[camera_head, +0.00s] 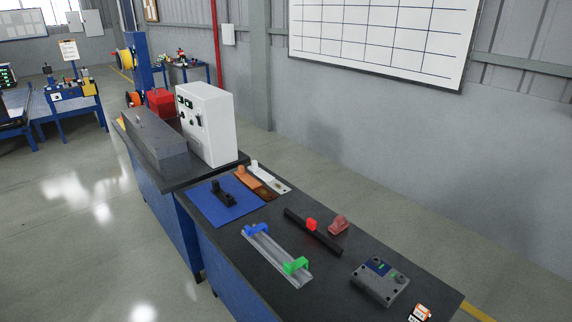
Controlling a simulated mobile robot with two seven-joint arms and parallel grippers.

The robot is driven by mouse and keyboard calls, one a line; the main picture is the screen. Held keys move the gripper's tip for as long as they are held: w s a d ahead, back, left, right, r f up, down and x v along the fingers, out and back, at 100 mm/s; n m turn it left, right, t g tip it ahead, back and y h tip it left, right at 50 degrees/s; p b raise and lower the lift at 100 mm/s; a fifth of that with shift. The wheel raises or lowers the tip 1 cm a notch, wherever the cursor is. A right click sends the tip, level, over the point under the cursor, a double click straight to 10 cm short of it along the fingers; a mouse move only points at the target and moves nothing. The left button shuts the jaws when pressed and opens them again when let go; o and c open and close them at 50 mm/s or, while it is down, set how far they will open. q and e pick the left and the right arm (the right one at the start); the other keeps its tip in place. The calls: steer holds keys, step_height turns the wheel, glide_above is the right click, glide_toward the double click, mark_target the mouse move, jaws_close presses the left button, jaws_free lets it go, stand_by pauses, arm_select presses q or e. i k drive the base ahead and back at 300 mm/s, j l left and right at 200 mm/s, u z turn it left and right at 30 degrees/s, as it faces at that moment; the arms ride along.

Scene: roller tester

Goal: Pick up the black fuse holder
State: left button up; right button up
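A black fuse holder (222,196) lies on a blue mat (237,212) at the left end of the near dark-topped bench. It has a raised post at one end. Nothing covers it. Neither my left nor my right gripper shows in the head view.
A white cabinet (207,125) stands behind left.

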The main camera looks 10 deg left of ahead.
mark_target(226, 199)
steer(key=i+j+z, duration=0.2)
steer(key=j, duration=0.45)
steer(key=i+j+z, duration=0.25)
steer(key=j, duration=0.4)
steer(key=i+j+z, duration=0.2)
steer(key=j, duration=0.5)
steer(key=i+j+z, duration=0.2)
steer(key=j, duration=0.55)
steer(key=j+z, duration=0.2)
steer(key=j, duration=0.55)
